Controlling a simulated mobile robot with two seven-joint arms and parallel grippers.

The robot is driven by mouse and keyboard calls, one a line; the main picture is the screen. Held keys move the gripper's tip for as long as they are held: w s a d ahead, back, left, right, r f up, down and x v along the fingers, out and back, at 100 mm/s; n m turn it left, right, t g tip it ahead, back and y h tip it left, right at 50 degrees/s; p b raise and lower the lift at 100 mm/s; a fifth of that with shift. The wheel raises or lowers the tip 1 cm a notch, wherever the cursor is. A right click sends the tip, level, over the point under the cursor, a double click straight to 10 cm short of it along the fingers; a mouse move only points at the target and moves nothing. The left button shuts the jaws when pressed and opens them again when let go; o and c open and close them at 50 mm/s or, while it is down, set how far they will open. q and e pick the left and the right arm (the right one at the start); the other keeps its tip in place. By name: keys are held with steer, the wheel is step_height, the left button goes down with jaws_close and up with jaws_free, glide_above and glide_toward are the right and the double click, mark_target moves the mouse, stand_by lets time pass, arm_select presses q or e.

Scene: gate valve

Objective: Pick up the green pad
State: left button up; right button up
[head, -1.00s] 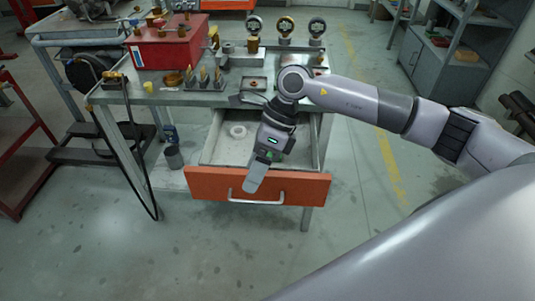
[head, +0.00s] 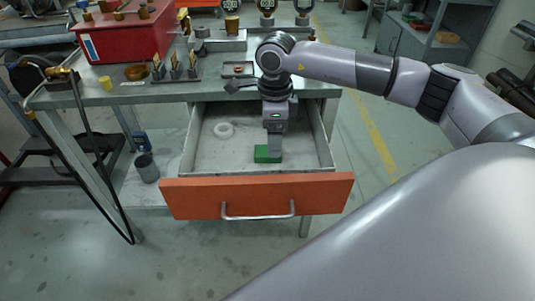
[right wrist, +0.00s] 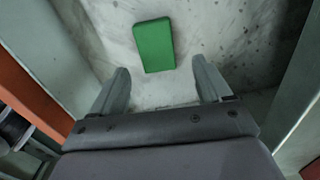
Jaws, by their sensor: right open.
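The green pad (head: 267,154) lies flat in the open drawer, toward the front right of its floor. My right gripper (head: 274,148) points down into the drawer and partly covers the pad in the head view. In the right wrist view the green pad (right wrist: 154,45) lies on the drawer floor beyond the fingertips. My right gripper (right wrist: 160,82) is open there, with nothing between its fingers. The pad is roughly in line with the gap. My left gripper is not in view.
The drawer's orange front (head: 255,196) with its metal handle stands pulled out from the workbench (head: 150,92). The drawer walls stand close around the right gripper. A red box (head: 118,35) stands on the bench.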

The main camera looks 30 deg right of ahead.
step_height(320, 180, down, 3)
steer(key=shift+s, duration=0.15)
steer(key=shift+f, duration=0.3)
steer(key=c, duration=1.1)
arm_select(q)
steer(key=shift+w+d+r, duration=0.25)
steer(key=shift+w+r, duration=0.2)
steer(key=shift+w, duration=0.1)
arm_select(e)
steer(key=shift+a, duration=0.1)
steer(key=shift+r, duration=0.1)
